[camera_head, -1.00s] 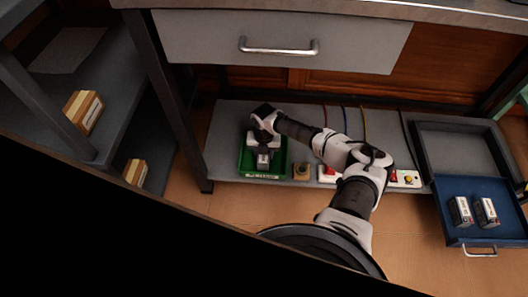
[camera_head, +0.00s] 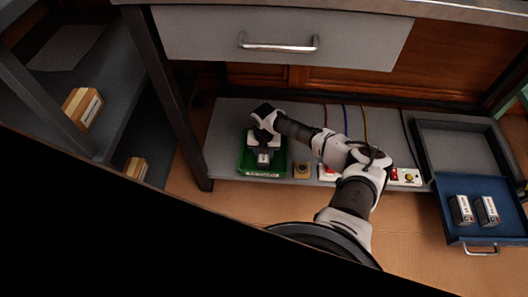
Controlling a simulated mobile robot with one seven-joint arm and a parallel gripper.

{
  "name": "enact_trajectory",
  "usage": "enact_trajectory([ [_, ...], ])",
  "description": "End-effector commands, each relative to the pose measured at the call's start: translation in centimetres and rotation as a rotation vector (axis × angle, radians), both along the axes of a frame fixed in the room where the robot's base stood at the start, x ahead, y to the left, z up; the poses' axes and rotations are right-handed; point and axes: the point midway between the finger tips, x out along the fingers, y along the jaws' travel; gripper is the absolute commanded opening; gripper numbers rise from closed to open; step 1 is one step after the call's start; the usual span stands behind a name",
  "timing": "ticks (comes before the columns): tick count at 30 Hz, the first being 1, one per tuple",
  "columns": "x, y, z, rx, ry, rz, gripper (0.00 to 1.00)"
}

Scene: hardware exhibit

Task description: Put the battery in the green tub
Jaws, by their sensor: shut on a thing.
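The green tub (camera_head: 263,174) sits on the low grey shelf, left of centre. My gripper (camera_head: 263,153) is over the tub, pointing down, and is shut on a battery (camera_head: 263,159). The battery is small, with a pale and dark surface, and lies within the tub's outline. My gripper hides its upper part, and I cannot tell whether it touches the tub's floor.
The open blue drawer (camera_head: 460,187) juts out at the right. A small brown block (camera_head: 302,170) and a white strip with red and yellow buttons (camera_head: 404,177) lie right of the tub on the shelf (camera_head: 224,145). A closed drawer (camera_head: 200,40) hangs above.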

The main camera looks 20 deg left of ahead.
Motion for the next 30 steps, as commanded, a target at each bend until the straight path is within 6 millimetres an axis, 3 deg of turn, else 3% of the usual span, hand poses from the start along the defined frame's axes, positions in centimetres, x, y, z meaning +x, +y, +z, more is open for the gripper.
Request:
enact_trajectory([
  [4, 0.0, 0.0, -0.2, 0.001, -0.001, 0.0, 0.0],
  [5, 0.1, 0.0, -0.1, 0.001, -0.001, 0.0, 0.43],
  [10, 0.0, 0.0, -0.1, 0.001, -0.001, 0.0, 0.65],
  [20, 0.0, 0.0, 0.2, 0.0, 0.001, 0.0, 0.65],
  [23, 0.0, 0.0, 1.4, 0.001, 0.0, -0.001, 0.65],
  [30, 0.0, 0.0, 6.8, 0.003, 0.0, 0.001, 0.65],
])
